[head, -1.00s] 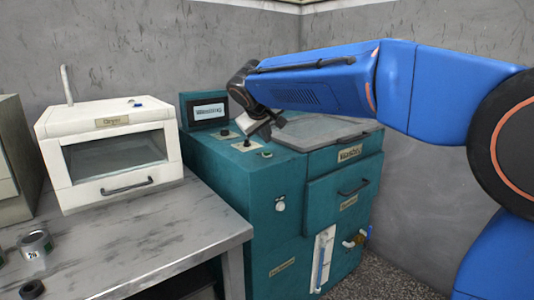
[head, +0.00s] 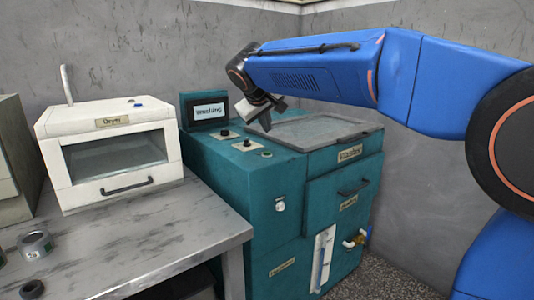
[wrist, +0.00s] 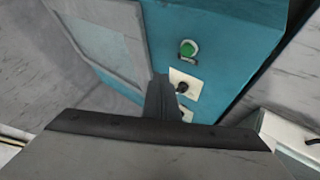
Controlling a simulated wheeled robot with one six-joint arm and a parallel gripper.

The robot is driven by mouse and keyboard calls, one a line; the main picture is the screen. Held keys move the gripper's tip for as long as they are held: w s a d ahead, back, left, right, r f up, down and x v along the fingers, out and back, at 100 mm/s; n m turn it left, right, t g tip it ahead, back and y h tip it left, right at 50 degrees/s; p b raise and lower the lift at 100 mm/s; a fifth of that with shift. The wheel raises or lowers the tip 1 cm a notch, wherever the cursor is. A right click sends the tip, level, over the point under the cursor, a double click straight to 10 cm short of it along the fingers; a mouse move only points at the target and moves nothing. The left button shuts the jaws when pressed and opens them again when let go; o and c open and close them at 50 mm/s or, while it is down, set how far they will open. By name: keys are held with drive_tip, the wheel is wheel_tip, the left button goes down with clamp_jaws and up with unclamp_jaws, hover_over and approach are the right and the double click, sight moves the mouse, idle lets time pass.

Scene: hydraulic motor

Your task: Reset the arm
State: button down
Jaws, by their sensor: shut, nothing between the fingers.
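My blue arm (head: 300,75) reaches in from the right in the head view, over the teal washer (head: 230,165). My gripper (head: 264,117) hangs above the washer's top, beside the control knobs, and holds nothing. In the wrist view my shut gripper (wrist: 161,98) points down towards the teal panel, with a green button (wrist: 188,48) and a black knob (wrist: 182,88) close by in the picture. The washer's screen (head: 209,111) reads "Washing". Its grey lid (head: 315,130) looks closed.
A white dryer (head: 110,150) with a handled front door stands left of the washer on a grey table (head: 150,240). A grey wall stands close behind the washer.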

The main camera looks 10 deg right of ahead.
drive_tip(key=shift+s+d, duration=0.1)
drive_tip(key=s+d+f+m+g, duration=0.1)
drive_tip(key=s+d+f, duration=0.4)
drive_tip(key=s+d, duration=0.4)
drive_tip(key=s+d+f+m+g, duration=0.15)
drive_tip(key=s+d+f, duration=0.25)
drive_tip(key=s+d, duration=0.45)
drive_tip(key=s+d+f+m+y, duration=0.1)
drive_tip(key=s+f, duration=0.8)
drive_tip(key=s, duration=0.3)
drive_tip(key=s+d+f+m+g+y, duration=0.1)
drive_tip(key=s+d+f+m, duration=0.1)
drive_tip(key=s+f, duration=0.7)
drive_tip(key=s, duration=0.3)
drive_tip(key=shift+s+d+y, duration=0.2)
drive_tip(key=shift+s+y, duration=0.1)
